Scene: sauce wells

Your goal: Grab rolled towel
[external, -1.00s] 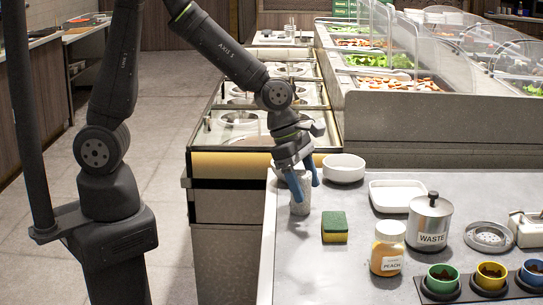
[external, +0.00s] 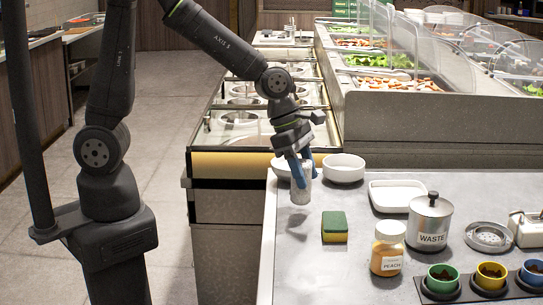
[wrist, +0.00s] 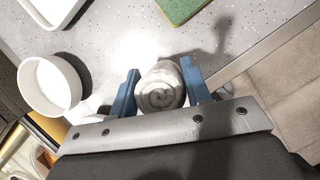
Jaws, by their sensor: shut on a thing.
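The rolled towel (external: 301,185) is a light grey upright cylinder near the left end of the grey counter. My gripper (external: 303,172) is shut on it, with a blue finger on either side, and holds it a little above the counter. In the wrist view the towel's spiral end (wrist: 161,92) shows between the two blue fingers of my gripper (wrist: 162,88).
Two white bowls, one (external: 343,168) beside my gripper and one (external: 281,166) partly behind it, stand at the counter's back edge. A green-and-yellow sponge (external: 334,227), white tray (external: 398,196), peach jar (external: 387,248) and waste canister (external: 429,221) stand to the right. The front-left counter is clear.

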